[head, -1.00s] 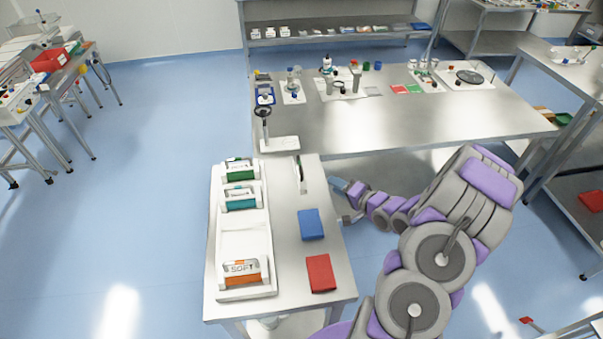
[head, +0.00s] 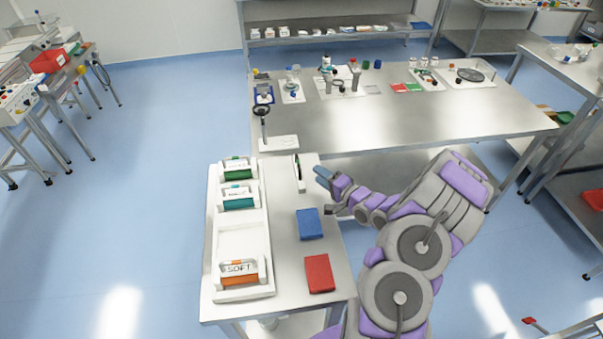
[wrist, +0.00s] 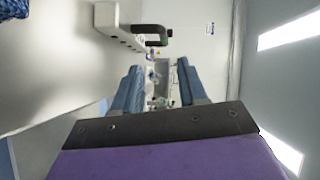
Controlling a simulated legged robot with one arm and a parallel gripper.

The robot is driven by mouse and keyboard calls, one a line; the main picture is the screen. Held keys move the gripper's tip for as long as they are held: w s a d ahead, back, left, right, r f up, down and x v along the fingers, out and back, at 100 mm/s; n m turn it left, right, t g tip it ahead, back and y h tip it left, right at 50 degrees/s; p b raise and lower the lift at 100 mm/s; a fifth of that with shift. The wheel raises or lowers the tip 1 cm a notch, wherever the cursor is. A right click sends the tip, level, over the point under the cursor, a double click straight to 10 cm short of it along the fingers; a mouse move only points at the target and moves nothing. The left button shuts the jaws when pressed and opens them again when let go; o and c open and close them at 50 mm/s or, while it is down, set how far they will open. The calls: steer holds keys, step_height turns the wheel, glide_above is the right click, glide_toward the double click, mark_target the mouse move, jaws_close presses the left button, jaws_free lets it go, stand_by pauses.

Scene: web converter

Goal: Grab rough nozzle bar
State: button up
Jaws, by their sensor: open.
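A white upright holder (head: 302,184) with a dark bar (head: 297,166) in it stands on the small metal table; the bar has a little green on it. In the wrist view the white holder (wrist: 121,25) and the dark bar (wrist: 150,30) with a green end show at the top, beyond my fingertips. Bars with green (head: 238,174), teal (head: 238,203) and orange (head: 240,279) parts sit in a white tray. The orange one reads SOFT; I cannot read the others, so no rough label is legible. My gripper (head: 324,190) is open and empty, right of the white holder and apart from it.
The white tray (head: 248,233) takes the table's left side. A blue block (head: 309,223) and a red block (head: 319,273) lie on the small table (head: 285,262). A stand with a black ring (head: 261,112) and the large metal table (head: 390,130) are behind.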

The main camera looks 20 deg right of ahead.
mark_target(299, 163)
steer(key=w+a, duration=0.3)
steer(key=shift+w+b, duration=0.15)
steer(key=shift+b, duration=0.15)
steer(key=shift+w, duration=0.25)
steer(key=shift+w+d+f, duration=0.15)
steer(key=shift+w+d, duration=0.35)
steer(key=shift+w, duration=0.05)
steer(key=b+x, duration=0.1)
steer(key=x, duration=0.2)
steer(key=shift+w+a+b, duration=0.15)
steer(key=shift+w+b, duration=0.2)
steer(key=shift+w, duration=0.05)
steer(key=shift+w+a, duration=0.3)
steer(key=shift+d, duration=0.3)
steer(key=shift+c, duration=0.2)
steer(key=shift+d, duration=0.3)
steer(key=c, duration=0.3)
steer(key=shift+a, duration=0.5)
jaws_close()
